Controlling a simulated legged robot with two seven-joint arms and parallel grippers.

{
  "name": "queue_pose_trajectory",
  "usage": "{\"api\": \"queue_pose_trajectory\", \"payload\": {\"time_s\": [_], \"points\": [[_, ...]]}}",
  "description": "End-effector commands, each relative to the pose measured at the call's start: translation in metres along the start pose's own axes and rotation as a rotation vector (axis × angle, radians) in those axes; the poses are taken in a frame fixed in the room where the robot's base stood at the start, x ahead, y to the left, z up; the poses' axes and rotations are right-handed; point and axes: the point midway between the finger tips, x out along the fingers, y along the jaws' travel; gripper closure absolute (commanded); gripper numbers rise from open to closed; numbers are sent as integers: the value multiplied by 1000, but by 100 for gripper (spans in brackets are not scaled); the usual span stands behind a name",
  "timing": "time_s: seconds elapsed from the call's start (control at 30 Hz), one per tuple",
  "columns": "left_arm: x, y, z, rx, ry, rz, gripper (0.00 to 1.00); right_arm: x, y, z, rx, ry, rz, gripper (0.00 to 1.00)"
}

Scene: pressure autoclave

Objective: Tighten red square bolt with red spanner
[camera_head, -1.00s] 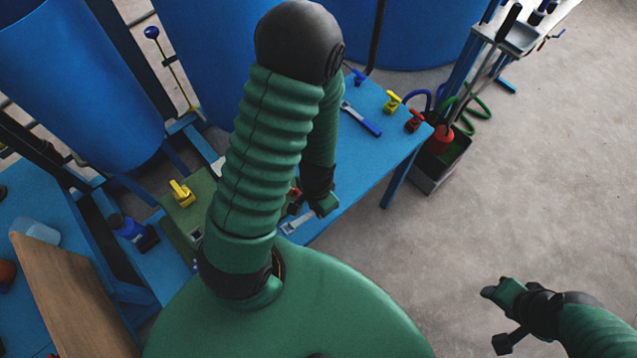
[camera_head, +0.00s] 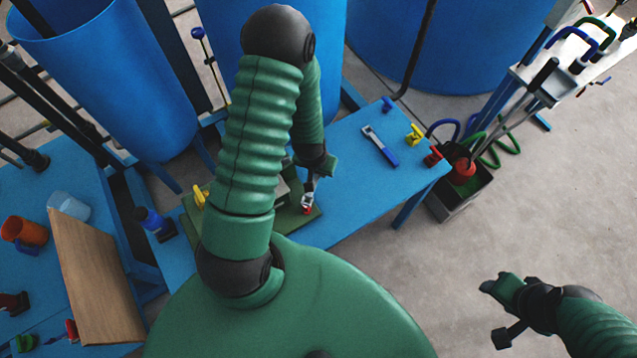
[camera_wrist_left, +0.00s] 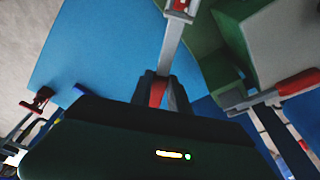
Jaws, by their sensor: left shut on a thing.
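My left gripper (camera_head: 318,168) is shut on the red spanner, above the blue table. In the left wrist view the spanner's red handle (camera_wrist_left: 158,93) is between the jaws, and its grey shaft (camera_wrist_left: 171,45) runs up to the open head. The red square bolt (camera_wrist_left: 181,5) shows at that head, at the top edge; I cannot tell whether it is fully seated. In the head view the bolt (camera_head: 307,210) is a small red spot at the spanner's end, over the green base plate (camera_head: 285,226). My right gripper (camera_head: 502,290) hangs over bare floor; its jaws are unclear.
A blue-handled spanner (camera_head: 380,146) lies on the blue table (camera_head: 350,190). Yellow (camera_head: 415,135) and red (camera_head: 433,156) clamp-like parts stand near its right edge. Blue tanks (camera_head: 440,50) stand behind. A wooden board (camera_head: 98,280) lies at left.

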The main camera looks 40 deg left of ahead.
Motion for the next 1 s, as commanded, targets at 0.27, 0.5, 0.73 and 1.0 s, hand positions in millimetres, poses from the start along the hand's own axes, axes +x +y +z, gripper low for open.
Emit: {"api": "queue_pose_trajectory", "payload": {"time_s": [0.27, 0.5, 0.73, 1.0], "points": [[-2, -4, -7, -28, 13, -2, 100, 0, 0, 0, 0, -1, 0, 53], [4, -3, -7, -27, 12, -3, 100, 3, 0, 1, 0, -1, 0, 53], [26, -3, 0, -27, 12, -2, 100, 22, 0, 6, 0, -1, 0, 53], [53, -3, 6, -26, 12, -2, 100, 43, 0, 11, 0, -1, 0, 53]]}}
